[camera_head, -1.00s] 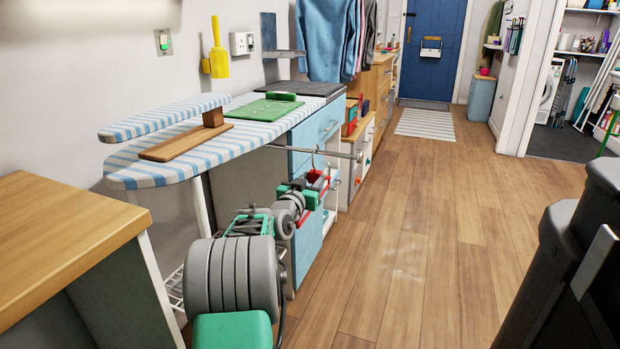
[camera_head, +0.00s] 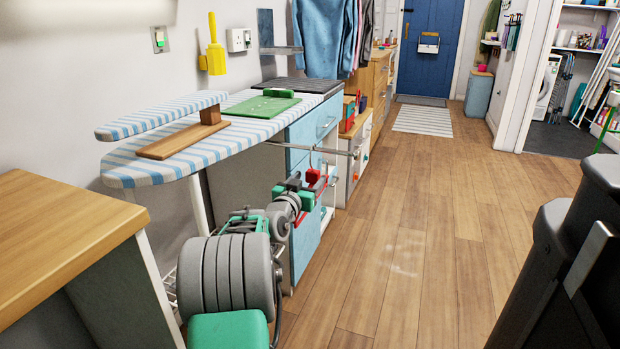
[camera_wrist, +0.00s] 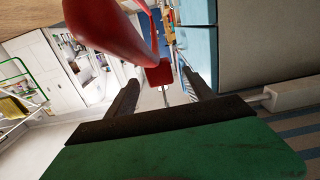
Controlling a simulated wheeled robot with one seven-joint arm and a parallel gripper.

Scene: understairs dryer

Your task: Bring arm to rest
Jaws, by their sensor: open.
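My arm reaches forward from the bottom of the head view, low beside the ironing board. My gripper (camera_head: 318,184) is at its far end, below a metal rail (camera_head: 335,151), small and partly hidden by my arm links. In the wrist view my gripper (camera_wrist: 160,78) has two dark fingers spread apart. A red thing (camera_wrist: 112,28) fills the upper part of that view, close to the camera, and a red block shows beyond the gap between the fingers. Red also shows at my gripper in the head view. I cannot tell whether the red thing touches the fingers.
A wooden worktop (camera_head: 60,235) stands nearer, at left. The wooden floor (camera_head: 430,240) is clear to the right, up to a dark bulky shape at the right edge.

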